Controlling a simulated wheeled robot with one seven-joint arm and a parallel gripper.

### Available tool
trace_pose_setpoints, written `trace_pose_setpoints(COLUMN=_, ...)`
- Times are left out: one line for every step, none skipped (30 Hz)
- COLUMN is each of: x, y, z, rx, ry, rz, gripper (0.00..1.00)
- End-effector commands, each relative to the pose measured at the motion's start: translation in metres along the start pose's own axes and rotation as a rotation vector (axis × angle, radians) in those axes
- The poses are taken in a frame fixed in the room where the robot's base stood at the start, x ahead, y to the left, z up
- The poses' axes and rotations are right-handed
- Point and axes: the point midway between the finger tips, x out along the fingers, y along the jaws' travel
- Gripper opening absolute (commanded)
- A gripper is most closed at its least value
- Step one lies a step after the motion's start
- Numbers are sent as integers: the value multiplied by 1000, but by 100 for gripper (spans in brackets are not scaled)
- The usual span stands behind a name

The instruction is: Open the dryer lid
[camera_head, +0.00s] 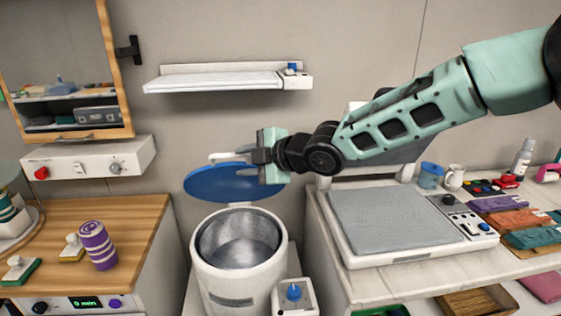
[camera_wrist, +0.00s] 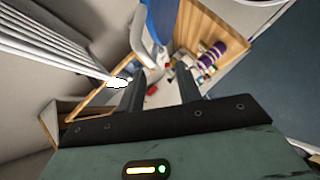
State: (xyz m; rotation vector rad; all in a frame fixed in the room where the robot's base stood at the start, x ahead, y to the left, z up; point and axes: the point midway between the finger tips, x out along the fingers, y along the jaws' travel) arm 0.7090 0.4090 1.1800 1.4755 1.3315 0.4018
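The dryer (camera_head: 238,284) is a white cylinder with an open metal drum (camera_head: 240,252). Its round blue lid (camera_head: 222,184) is raised above the drum's back edge, tilted, so the inside shows. A white handle (camera_head: 232,157) stands on the lid. My gripper (camera_head: 262,155) is at the lid's right side, overlapping its edge. In the wrist view my gripper (camera_wrist: 161,78) has its dark fingers spread apart with nothing visible gripped between them. There the blue lid (camera_wrist: 160,18) and white handle (camera_wrist: 143,38) lie ahead, near the left finger; contact is unclear.
A small box with a blue knob (camera_head: 293,292) stands beside the dryer. A wooden counter (camera_head: 140,215) with a striped purple cup (camera_head: 97,245) is at left. A press with a grey pad (camera_head: 392,220) is at right. A white shelf (camera_head: 220,83) hangs above.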

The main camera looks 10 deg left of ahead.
Motion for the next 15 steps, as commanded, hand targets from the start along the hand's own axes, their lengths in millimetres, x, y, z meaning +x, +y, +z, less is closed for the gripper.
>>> trace_pose_setpoints(x=-13, y=0, z=3, rx=-1, ry=-4, rz=2, gripper=34)
trace_pose_setpoints(x=-20, y=-1, z=2, rx=-1, ry=-4, rz=1, gripper=34)
trace_pose_setpoints(x=-30, y=-1, z=2, rx=-2, ry=-4, rz=1, gripper=34)
trace_pose_setpoints(x=-37, y=0, z=2, rx=-1, ry=-4, rz=2, gripper=34)
trace_pose_setpoints(x=-44, y=0, z=2, rx=-1, ry=-4, rz=2, gripper=34)
trace_pose_setpoints(x=-53, y=-1, z=2, rx=-1, ry=-4, rz=1, gripper=34)
trace_pose_setpoints(x=-60, y=0, z=2, rx=-1, ry=-4, rz=2, gripper=34)
trace_pose_setpoints(x=-66, y=0, z=2, rx=-1, ry=-4, rz=1, gripper=34)
trace_pose_setpoints(x=-74, y=1, z=2, rx=-1, ry=-4, rz=1, gripper=34)
trace_pose_setpoints(x=-79, y=0, z=2, rx=0, ry=-4, rz=1, gripper=34)
trace_pose_setpoints(x=-84, y=0, z=1, rx=-1, ry=-3, rz=0, gripper=34)
trace_pose_setpoints(x=-90, y=1, z=1, rx=-1, ry=-3, rz=1, gripper=34)
trace_pose_setpoints(x=-94, y=1, z=1, rx=0, ry=-3, rz=2, gripper=34)
trace_pose_setpoints(x=-98, y=1, z=2, rx=0, ry=-3, rz=1, gripper=34)
trace_pose_setpoints(x=-102, y=1, z=1, rx=-1, ry=-2, rz=1, gripper=34)
